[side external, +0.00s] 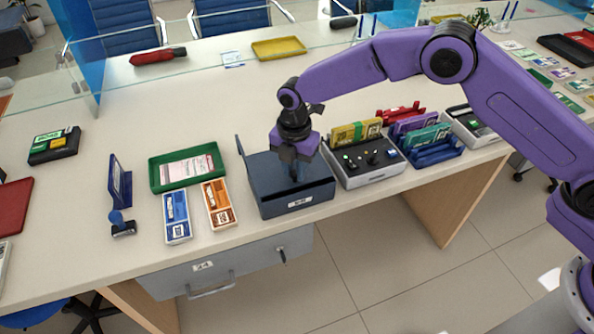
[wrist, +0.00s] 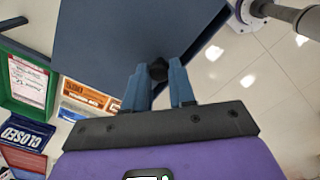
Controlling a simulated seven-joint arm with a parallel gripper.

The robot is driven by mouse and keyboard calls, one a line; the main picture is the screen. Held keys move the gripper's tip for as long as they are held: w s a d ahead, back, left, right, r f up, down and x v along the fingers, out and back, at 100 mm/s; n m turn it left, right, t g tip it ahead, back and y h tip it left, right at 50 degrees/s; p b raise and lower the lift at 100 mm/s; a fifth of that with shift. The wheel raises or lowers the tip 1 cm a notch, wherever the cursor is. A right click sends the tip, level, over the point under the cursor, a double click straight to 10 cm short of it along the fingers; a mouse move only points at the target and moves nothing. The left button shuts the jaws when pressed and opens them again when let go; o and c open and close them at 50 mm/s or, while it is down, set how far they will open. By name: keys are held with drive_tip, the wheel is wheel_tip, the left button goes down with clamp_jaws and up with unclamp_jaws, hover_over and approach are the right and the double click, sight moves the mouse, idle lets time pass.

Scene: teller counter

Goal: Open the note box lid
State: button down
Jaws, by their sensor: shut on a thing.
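The note box (side external: 299,204) is a dark blue-grey box with a white label on its front, near the front edge of the counter. Its lid (side external: 270,171) appears to lie across the top; I cannot tell whether it is slightly raised. A thin dark panel (side external: 242,158) stands upright along the box's left side. My gripper (side external: 297,174) points down over the lid. In the wrist view the blue fingers of my gripper (wrist: 158,80) are shut on a small black knob (wrist: 158,68) against the broad dark blue lid (wrist: 110,45). The fingers partly hide the knob.
A grey coin tray (side external: 375,176) with notes stands close on the right. Orange (side external: 218,204) and blue (side external: 177,216) small trays and a green tray (side external: 157,178) lie on the left. A grey drawer (side external: 230,264) hangs below.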

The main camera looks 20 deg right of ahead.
drive_tip(key=w, duration=0.8)
drive_tip(key=shift+w+a, duration=0.1)
drive_tip(key=shift+a, duration=0.15)
drive_tip(key=shift+w, duration=0.45)
drive_tip(key=shift+d, duration=0.1)
drive_tip(key=c, duration=0.9)
unclamp_jaws()
drive_tip(key=shift+d, duration=0.1)
drive_tip(key=shift+c, duration=0.2)
wheel_tip(320, 180, up, 8)
drive_tip(key=shift+f, duration=0.2)
